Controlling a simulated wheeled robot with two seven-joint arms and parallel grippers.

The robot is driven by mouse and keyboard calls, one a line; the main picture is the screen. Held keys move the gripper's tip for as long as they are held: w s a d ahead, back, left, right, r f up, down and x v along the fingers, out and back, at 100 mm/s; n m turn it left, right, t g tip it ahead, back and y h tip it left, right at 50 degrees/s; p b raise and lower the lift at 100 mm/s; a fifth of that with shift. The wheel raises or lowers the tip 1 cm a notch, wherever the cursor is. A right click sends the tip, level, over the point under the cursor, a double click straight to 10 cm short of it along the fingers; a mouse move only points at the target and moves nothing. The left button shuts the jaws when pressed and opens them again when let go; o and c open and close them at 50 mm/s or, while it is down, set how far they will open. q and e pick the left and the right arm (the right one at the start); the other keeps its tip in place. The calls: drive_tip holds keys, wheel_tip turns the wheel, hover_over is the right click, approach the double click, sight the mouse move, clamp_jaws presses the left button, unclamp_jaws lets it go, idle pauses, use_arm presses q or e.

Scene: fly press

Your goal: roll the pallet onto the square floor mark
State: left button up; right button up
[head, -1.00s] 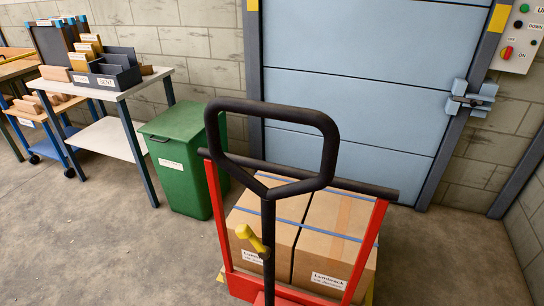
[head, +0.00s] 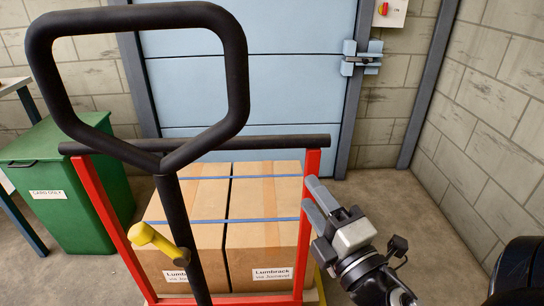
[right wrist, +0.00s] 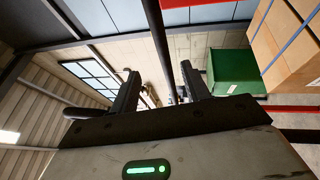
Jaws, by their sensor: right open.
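Two cardboard boxes (head: 265,240) with blue straps ride in the red frame (head: 108,215) of a hand truck, in front of the blue door. They also show at the upper right of the right wrist view (right wrist: 290,45). My right gripper (head: 316,200) is open and empty, by the frame's right post below the black crossbar (head: 270,142). The square floor mark cannot be made out. My left gripper is out of view.
A green bin (head: 65,190) stands left of the truck, beside a table (head: 15,85). The blue door (head: 270,90) with a latch (head: 362,60) is behind. A block wall (head: 495,120) closes the right side. Bare floor (head: 405,205) lies between truck and wall.

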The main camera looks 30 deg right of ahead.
drive_tip(key=w, duration=0.2)
drive_tip(key=p, duration=0.3)
approach(276, 146)
drive_tip(key=a+r+x, duration=0.1)
drive_tip(key=x, duration=0.7)
drive_tip(key=d+f+p+x, duration=0.1)
drive_tip(key=x, duration=0.1)
drive_tip(key=shift+w, duration=0.35)
drive_tip(key=shift+w+d, duration=0.1)
drive_tip(key=shift+w, duration=0.35)
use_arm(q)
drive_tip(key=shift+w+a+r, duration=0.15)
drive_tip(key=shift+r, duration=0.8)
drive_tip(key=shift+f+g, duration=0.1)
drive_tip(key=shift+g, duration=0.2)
use_arm(e)
clamp_jaws()
